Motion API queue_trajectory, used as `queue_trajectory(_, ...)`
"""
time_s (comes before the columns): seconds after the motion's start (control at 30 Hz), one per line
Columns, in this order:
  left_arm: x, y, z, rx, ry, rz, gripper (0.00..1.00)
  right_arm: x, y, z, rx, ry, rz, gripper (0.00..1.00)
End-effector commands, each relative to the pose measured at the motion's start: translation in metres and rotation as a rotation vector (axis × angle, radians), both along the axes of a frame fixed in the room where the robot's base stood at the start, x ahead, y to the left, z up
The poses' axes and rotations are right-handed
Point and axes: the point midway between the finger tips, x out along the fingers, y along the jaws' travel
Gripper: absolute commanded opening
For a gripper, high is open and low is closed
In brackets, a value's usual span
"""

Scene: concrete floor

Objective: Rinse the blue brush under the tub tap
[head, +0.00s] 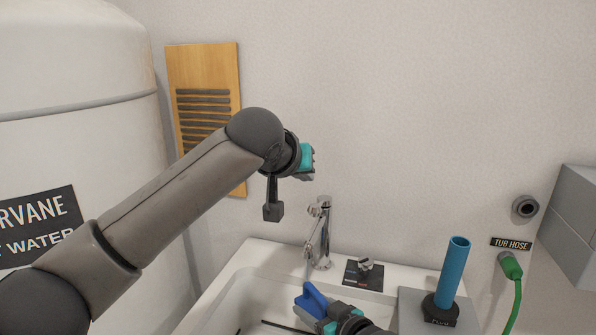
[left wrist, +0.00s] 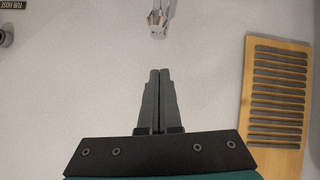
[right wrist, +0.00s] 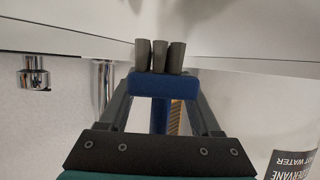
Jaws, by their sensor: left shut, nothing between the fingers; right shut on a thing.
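The blue brush (head: 312,300) is in my right gripper (head: 329,316), over the tub (head: 238,290) and below the tap. In the right wrist view its blue head (right wrist: 162,86) sits between the fingers, with grey bristle tufts (right wrist: 160,56) sticking out beyond them. The chrome tap (head: 319,235) stands on the tub's back rim; I cannot tell whether water runs. My left gripper (head: 312,163) is raised in front of the wall, above and left of the tap. In the left wrist view its fingers (left wrist: 158,98) are together and empty.
A small lever (head: 365,264) on a dark plate is right of the tap. A blue tube (head: 452,268) stands in a dark base on the right. A green hose (head: 511,266) hangs beside it. A large white tank (head: 70,130) and a slatted wooden board (head: 203,70) are left.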

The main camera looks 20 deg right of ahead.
Motion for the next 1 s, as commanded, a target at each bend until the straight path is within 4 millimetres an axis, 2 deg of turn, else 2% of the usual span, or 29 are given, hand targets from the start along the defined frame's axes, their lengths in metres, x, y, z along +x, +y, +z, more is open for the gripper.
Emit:
queue_trajectory(0.3, -0.021, 0.016, 0.016, -0.002, 0.0, 0.0, 0.0, 0.0, 0.0, 0.001, 0.0, -0.002, 0.0, 0.04)
queue_trajectory(0.57, -0.024, 0.021, 0.014, 0.043, -0.042, -0.031, 0.0, 0.0, 0.0, 0.001, 0.0, -0.002, 0.0, 0.04)
queue_trajectory(0.67, -0.023, 0.022, 0.009, 0.114, -0.113, -0.088, 0.0, 0.0, 0.0, 0.001, 0.0, -0.002, 0.0, 0.04)
queue_trajectory(1.0, -0.02, 0.029, -0.016, 0.502, -0.472, -0.361, 0.0, 0.0, 0.0, 0.001, 0.0, -0.002, 0.0, 0.04)
